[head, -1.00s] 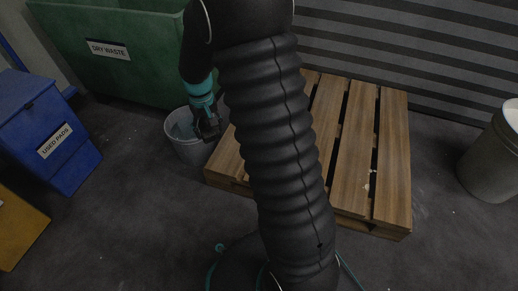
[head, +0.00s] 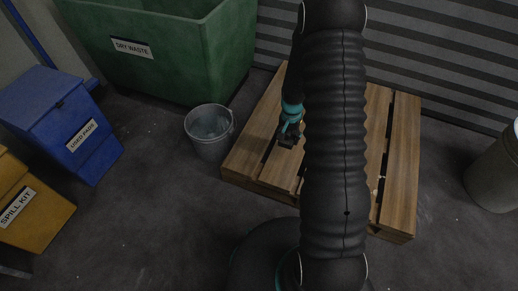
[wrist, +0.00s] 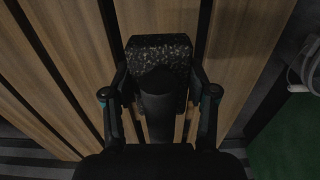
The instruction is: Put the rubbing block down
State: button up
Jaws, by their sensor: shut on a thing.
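The rubbing block (wrist: 160,58) is a dark, speckled block with a dark stem-like part below it, seen between the fingers in the wrist view. My gripper (wrist: 160,95) is shut on it. In the head view my gripper (head: 288,138) is over the left part of the wooden pallet (head: 400,165). The block is too dark and small there to make out. Pallet slats show behind the block in the wrist view; I cannot tell whether the block touches them.
A grey pail (head: 211,142) stands left of the pallet, below the green dry waste bin (head: 160,65). A blue used pads bin (head: 75,130) and a yellow spill kit box (head: 30,215) stand at the left. A grey drum (head: 495,175) is at the right. The floor in front is clear.

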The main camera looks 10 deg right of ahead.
send_over(258, 155)
notch_tip(258, 155, down, 7)
jog(key=shift+w+b, duration=0.1)
jog(key=shift+b, duration=0.2)
jog(key=shift+d+f, duration=0.1)
jog(key=shift+f, duration=1.85)
jog(key=shift+f+b, duration=0.2)
jog(key=shift+b, duration=0.15)
jog(key=o, duration=1)
jog(key=shift+r, duration=0.1)
